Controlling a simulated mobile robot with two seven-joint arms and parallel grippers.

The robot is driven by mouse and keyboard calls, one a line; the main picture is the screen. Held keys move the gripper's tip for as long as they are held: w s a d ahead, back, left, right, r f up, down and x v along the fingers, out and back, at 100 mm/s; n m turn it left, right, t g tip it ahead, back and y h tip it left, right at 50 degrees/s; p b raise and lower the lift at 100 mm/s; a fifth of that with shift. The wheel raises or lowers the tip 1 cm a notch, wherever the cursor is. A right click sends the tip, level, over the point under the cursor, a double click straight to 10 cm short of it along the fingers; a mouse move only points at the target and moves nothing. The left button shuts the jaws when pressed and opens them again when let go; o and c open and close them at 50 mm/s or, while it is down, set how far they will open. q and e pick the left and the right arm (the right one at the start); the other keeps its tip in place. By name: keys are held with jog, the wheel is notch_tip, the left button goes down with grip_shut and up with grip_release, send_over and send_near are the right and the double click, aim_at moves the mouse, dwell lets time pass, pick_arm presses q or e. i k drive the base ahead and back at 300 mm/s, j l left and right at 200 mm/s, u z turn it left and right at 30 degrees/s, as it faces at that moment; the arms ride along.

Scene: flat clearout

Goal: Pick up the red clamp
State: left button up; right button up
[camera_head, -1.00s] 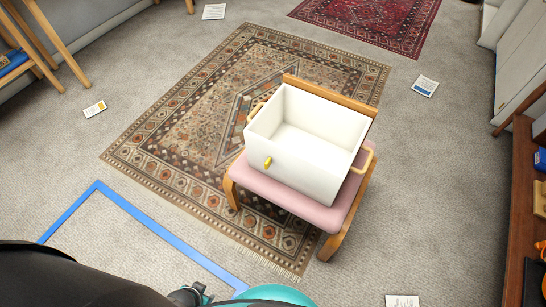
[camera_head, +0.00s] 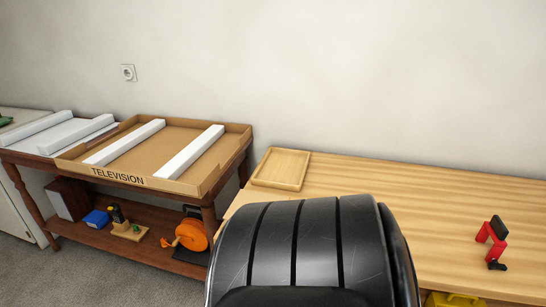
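The red clamp (camera_head: 490,238) with black jaw parts stands on the light wooden worktop (camera_head: 400,190) at the right of the head view. The worktop around it is clear. Neither of my grippers shows in this view. A large black rounded part of my own arm fills the lower middle and hides part of the worktop's front.
A shallow wooden tray (camera_head: 281,169) lies at the worktop's left end. Left of it, an open cardboard box lid marked TELEVISION (camera_head: 150,183) with white strips sits on a dark wooden table.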

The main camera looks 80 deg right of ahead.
aim_at(496, 228)
jog(key=j+z, duration=0.2)
jog(key=z, duration=3.95)
jog(key=i+l, duration=0.2)
jog(key=i, duration=0.2)
